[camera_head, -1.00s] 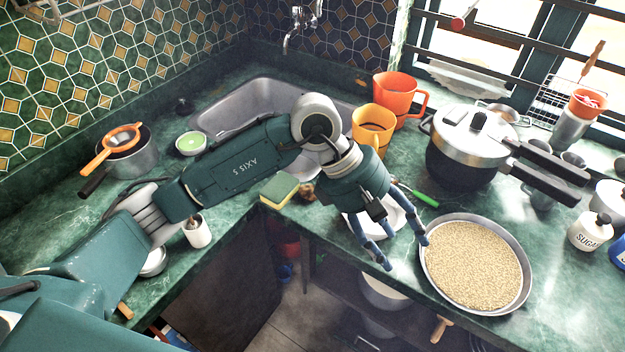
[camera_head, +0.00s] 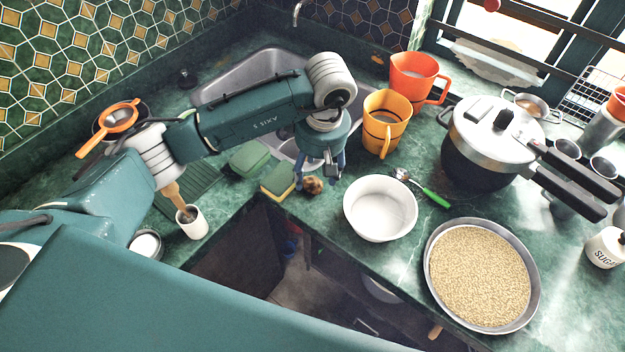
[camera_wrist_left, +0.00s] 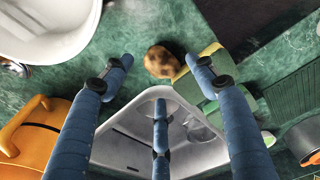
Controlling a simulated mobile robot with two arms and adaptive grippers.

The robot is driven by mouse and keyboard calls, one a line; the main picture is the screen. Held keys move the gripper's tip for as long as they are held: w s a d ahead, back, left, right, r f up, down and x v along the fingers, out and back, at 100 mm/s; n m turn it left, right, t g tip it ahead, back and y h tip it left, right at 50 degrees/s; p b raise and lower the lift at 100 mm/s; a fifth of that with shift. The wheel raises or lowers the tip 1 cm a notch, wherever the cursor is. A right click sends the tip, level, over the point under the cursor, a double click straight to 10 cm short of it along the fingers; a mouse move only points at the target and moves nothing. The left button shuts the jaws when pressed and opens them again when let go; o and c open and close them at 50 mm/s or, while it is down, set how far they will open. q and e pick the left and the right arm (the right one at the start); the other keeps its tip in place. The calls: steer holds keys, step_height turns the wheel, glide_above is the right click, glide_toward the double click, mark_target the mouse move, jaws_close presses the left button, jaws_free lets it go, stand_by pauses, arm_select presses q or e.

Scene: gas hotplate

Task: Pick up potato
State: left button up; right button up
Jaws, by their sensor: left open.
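The potato (camera_head: 313,185) is small, brown and mottled. It lies on the green counter between the sponge and the white bowl. In the left wrist view the potato (camera_wrist_left: 160,62) lies beyond the fingertips, near the picture's middle. My left gripper (camera_head: 318,178) points down just above and behind the potato. Its blue fingers are spread in the left wrist view (camera_wrist_left: 160,75), with nothing between them. In the head view the fingertips come close to the potato, and I cannot tell whether they touch it. My right gripper does not show.
A yellow and green sponge (camera_head: 278,181) lies just left of the potato. A white bowl (camera_head: 381,209) stands to the right, with an orange mug (camera_head: 385,122) behind it. The sink (camera_head: 262,75) is behind my arm. The counter's front edge is close to the potato.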

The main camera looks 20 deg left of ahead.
arm_select(q)
steer(key=shift+s+a+f+p, duration=0.15)
steer(key=shift+f+p, duration=0.1)
steer(key=shift+f, duration=0.35)
steer(key=shift+s+a+f+p, duration=0.1)
steer(key=shift+f+p, duration=0.1)
steer(key=shift+f, duration=0.4)
steer(key=shift+w+f, duration=0.1)
steer(key=shift+f, duration=0.45)
steer(key=shift+w, duration=0.1)
steer(key=c, duration=1.2)
steer(key=shift+c, duration=0.2)
steer(key=shift+r, duration=0.65)
step_height(320, 180, up, 10)
steer(key=b, duration=0.3)
step_height(320, 180, up, 9)
glide_above(312, 180)
steer(key=shift+f, duration=0.15)
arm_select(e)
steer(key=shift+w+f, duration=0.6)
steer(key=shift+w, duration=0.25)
